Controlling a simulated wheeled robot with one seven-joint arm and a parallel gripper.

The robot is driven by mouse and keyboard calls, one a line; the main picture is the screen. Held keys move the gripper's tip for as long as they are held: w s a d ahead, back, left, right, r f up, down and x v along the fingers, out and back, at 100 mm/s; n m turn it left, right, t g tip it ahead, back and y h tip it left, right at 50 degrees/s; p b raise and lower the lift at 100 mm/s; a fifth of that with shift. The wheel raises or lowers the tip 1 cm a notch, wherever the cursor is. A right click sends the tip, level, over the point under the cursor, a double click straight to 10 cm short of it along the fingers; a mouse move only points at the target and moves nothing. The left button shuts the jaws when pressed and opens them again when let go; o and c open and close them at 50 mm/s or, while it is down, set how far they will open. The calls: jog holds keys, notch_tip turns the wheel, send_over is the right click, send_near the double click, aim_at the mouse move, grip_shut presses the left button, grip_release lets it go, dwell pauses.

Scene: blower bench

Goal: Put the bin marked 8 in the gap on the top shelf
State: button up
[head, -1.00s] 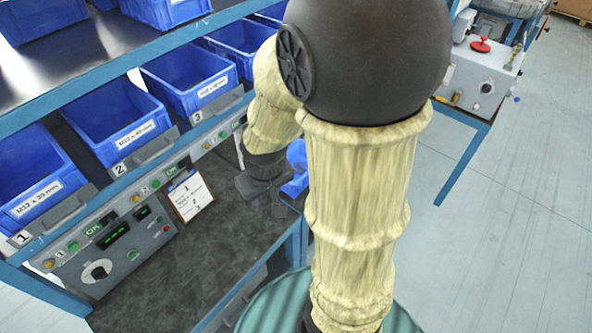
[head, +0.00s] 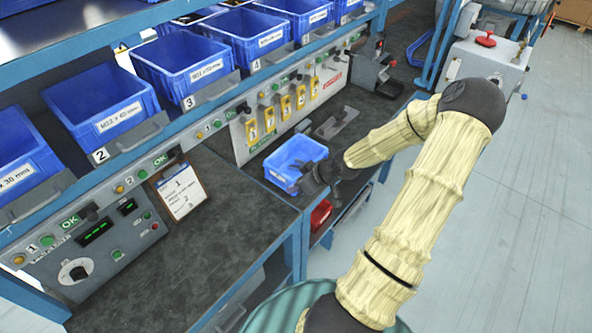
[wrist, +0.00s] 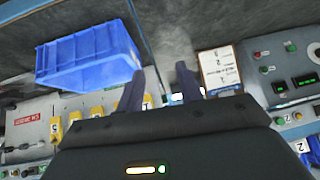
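A loose blue bin (head: 293,163) stands on the dark bench top near its front edge. It also shows at upper left in the wrist view (wrist: 88,60). I cannot read any number on it. My gripper (head: 322,180) is beside the bin's right side in the head view. In the wrist view its two fingers (wrist: 160,88) are apart with nothing between them, and the bin lies left of them. I cannot tell whether the left finger touches it. The top shelf (head: 70,40) shows only in part at upper left; its gap cannot be made out.
A row of blue bins (head: 180,65) stands on the shelf above the control panel (head: 105,235). A clipboard (head: 180,190) leans at the panel. Yellow tags (head: 285,107) hang behind the loose bin. A grey metal piece (head: 337,122) lies behind it. The left bench top is clear.

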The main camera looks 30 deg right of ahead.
aim_at(282, 173)
jog(key=w+d+t+b, duration=0.1)
jog(key=d+t, duration=0.2)
jog(key=d, duration=0.3)
jog(key=shift+w+t, duration=0.15)
jog(key=shift+t, duration=0.15)
jog(key=shift+a, duration=0.1)
jog(key=p+x, duration=0.1)
jog(key=x, duration=1)
jog(key=shift+w+a+f, duration=0.1)
jog(key=shift+w+f, duration=0.3)
jog(key=shift+a, duration=0.1)
jog(key=shift+p+x, duration=0.9)
jog(key=shift+x, duration=1.7)
jog(key=shift+s+a+f, duration=0.1)
jog(key=shift+s, duration=0.05)
